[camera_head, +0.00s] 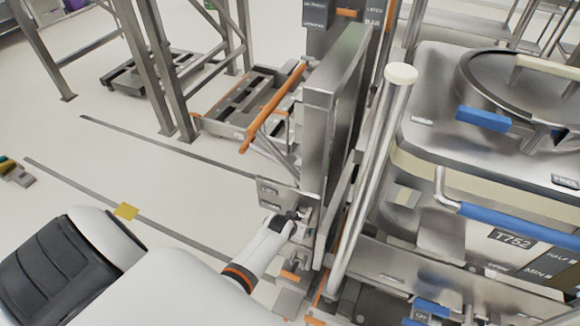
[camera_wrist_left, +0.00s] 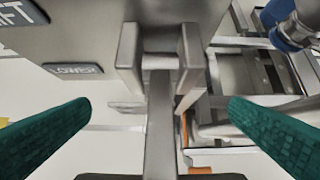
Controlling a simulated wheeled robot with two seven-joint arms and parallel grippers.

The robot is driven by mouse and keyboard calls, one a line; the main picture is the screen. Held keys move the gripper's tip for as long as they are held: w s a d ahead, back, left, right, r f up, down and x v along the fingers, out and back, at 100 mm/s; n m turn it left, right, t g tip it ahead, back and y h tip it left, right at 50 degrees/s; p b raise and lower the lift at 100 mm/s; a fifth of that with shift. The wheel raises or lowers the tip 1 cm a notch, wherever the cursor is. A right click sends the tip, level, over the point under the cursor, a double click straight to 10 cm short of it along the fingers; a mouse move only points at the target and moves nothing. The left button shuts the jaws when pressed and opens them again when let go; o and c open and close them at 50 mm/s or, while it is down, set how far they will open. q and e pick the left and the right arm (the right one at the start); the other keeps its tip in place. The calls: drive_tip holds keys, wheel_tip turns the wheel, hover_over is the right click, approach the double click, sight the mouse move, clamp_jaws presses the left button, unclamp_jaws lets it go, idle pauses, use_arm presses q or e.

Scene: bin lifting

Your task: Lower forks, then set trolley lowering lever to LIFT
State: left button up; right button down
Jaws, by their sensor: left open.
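The lever (camera_wrist_left: 161,135) is a grey metal bar coming out of a U-shaped bracket (camera_wrist_left: 129,60) in the left wrist view. The plate (camera_head: 287,196) beside it carries a LIFT label (camera_wrist_left: 20,13) at top left and a LOWER label (camera_wrist_left: 73,69) below it. The bar points downward in the picture, towards the camera. My left gripper (camera_wrist_left: 160,108) is open, its green pads on either side of the bar and apart from it. In the head view my left gripper (camera_head: 292,222) is at the plate's lower edge, its fingers small and partly hidden. I cannot make out the forks clearly.
A tall steel column (camera_head: 327,130) stands right beside the plate. Right of it is a steel bin marked T752 (camera_head: 514,238) with blue handles. An orange bar (camera_head: 270,108) slants behind the plate. Steel frame legs (camera_head: 150,70) stand at the back left. The floor at left is mostly clear.

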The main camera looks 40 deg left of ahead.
use_arm(q)
drive_tip(key=p+v, duration=0.1)
drive_tip(key=v, duration=1)
drive_tip(key=shift+s+r, duration=0.1)
idle(0.5)
drive_tip(key=s+d+f+m+g+h+b, duration=0.1)
drive_tip(key=s+d+f, duration=0.2)
drive_tip(key=s+f, duration=0.6)
drive_tip(key=s+d+f+m+g+b, duration=0.1)
drive_tip(key=s+d+f+m+g, duration=0.3)
drive_tip(key=f, duration=0.8)
drive_tip(key=s+f+b, duration=0.1)
drive_tip(key=s+f, duration=0.4)
drive_tip(key=s, duration=0.6)
drive_tip(key=s+f, duration=0.6)
drive_tip(key=s, duration=0.5)
drive_tip(key=shift+s+d+f+g+h+b, duration=0.25)
drive_tip(key=shift+s+d+g+h+b, duration=0.05)
drive_tip(key=shift+s+g+b, duration=0.1)
